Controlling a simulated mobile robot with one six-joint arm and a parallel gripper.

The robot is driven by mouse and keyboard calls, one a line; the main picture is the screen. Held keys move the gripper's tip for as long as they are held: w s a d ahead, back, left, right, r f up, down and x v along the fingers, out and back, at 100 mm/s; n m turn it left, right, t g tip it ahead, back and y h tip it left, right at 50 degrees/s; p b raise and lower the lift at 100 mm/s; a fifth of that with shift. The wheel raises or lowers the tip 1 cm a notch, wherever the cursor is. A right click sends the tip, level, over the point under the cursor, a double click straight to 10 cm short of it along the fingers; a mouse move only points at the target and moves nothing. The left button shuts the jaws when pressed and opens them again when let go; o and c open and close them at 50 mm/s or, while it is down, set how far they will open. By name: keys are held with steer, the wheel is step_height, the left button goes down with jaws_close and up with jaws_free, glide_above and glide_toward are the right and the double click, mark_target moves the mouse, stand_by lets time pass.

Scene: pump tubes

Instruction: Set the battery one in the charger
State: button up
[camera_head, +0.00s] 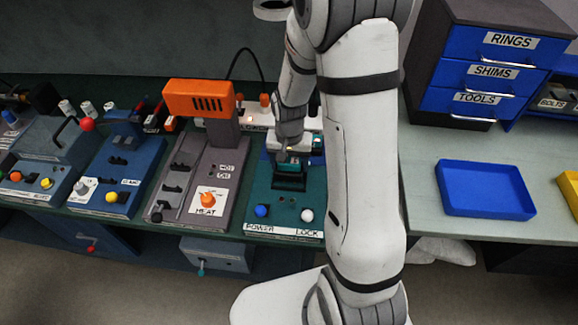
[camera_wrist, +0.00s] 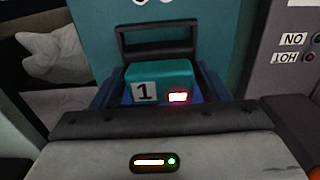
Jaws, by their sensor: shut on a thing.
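Battery one (camera_wrist: 162,74) is a teal block with a white "1" label and a small red-lit window, seen in the wrist view. My gripper (camera_head: 291,148) is shut on it over the teal charger station. Blue walls (camera_wrist: 212,84) show close on both sides of the battery. The charger (camera_head: 262,193) has a black frame (camera_wrist: 155,45) standing just in front of the battery, and "POWER" and "LOCK" labels on its front edge. The fingertips and the battery's underside are hidden, so I cannot tell how deep it sits.
A blue button (camera_head: 261,210) and a white button (camera_head: 307,215) are on the charger's front. The grey heat station (camera_head: 190,185) with an orange head stands to the left. A blue tray (camera_head: 485,188) and a drawer cabinet (camera_head: 480,70) are on the right.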

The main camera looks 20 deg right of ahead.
mark_target(289, 169)
steer(key=shift+f, duration=1.25)
steer(key=shift+f, duration=0.25)
steer(key=o, duration=1.3)
steer(key=shift+r, duration=0.15)
step_height(289, 169, up, 12)
steer(key=shift+r+b, duration=0.1)
steer(key=shift+b, duration=0.2)
steer(key=s+r+n+t, duration=0.3)
steer(key=s+r, duration=0.9)
steer(key=s, duration=0.4)
steer(key=shift+n, duration=0.8)
steer(key=shift+s, duration=0.1)
